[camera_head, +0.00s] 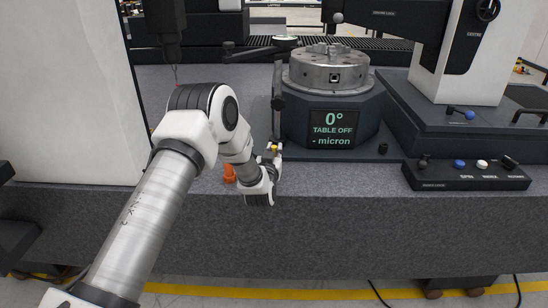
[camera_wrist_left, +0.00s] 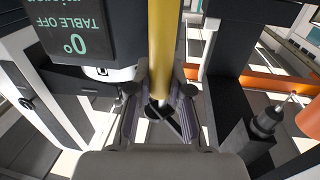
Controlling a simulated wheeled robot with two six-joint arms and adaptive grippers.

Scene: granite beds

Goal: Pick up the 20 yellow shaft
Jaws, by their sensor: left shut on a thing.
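The yellow shaft (camera_wrist_left: 160,50) stands between the two fingers of my left gripper (camera_wrist_left: 158,108) in the left wrist view. The fingers are shut on it near its lower end in that picture. In the head view my left gripper (camera_head: 271,157) is at the granite bed near its front edge, left of the display block. Only a small yellow spot (camera_head: 274,148) of the shaft shows there; my wrist hides much of that area. My right gripper is in neither view.
The dark block with its "TABLE OFF" display (camera_head: 332,128) carries a round metal table (camera_head: 328,70), close to the right of my gripper. An orange piece (camera_head: 229,174) stands just left of my wrist. A control box (camera_head: 466,175) is at the right. The granite bed (camera_head: 330,172) is bare at the front.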

